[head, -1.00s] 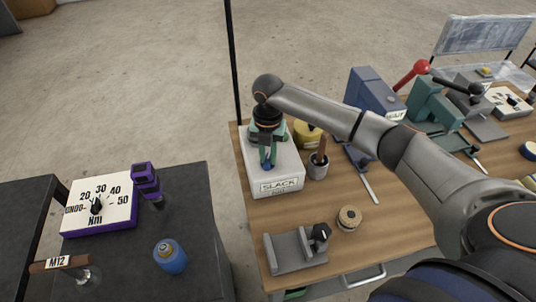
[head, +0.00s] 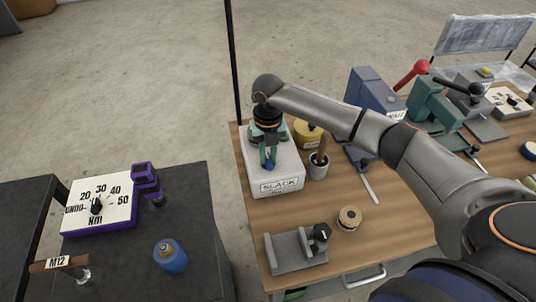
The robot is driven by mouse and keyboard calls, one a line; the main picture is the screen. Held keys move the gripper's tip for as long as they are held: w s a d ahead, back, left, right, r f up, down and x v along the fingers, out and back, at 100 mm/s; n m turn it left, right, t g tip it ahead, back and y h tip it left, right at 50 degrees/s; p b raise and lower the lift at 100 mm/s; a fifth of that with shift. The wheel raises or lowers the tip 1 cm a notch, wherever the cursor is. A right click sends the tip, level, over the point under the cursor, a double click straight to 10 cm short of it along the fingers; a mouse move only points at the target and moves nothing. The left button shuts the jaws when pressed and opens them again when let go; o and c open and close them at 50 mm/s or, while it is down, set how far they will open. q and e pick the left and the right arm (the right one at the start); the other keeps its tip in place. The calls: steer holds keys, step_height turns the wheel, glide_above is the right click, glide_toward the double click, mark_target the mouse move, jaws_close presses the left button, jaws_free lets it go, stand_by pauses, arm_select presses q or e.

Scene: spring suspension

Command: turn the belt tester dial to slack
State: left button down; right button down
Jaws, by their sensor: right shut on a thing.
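The belt tester (head: 284,167) is a pale grey box at the left end of the wooden table, with a "SLACK" label (head: 280,184) on its front face. My right gripper (head: 268,162) comes down onto the top of the box from above. It is shut on the dial, of which a small blue part (head: 270,166) shows between the fingers. The rest of the dial and any marks around it are hidden by the gripper and wrist. My left gripper is not in view.
A cup with a brown handle (head: 318,166) and a yellow tin (head: 307,133) stand close right of the box. A grey bracket block (head: 292,252) and a round spool (head: 349,218) lie nearer. A dark table (head: 205,215) holds an Nm dial board (head: 98,205).

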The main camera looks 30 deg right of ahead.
mark_target(268, 159)
steer(key=c, duration=0.8)
jaws_free()
step_height(268, 159, up, 13)
steer(key=shift+f+b, duration=0.2)
steer(key=shift+b, duration=0.25)
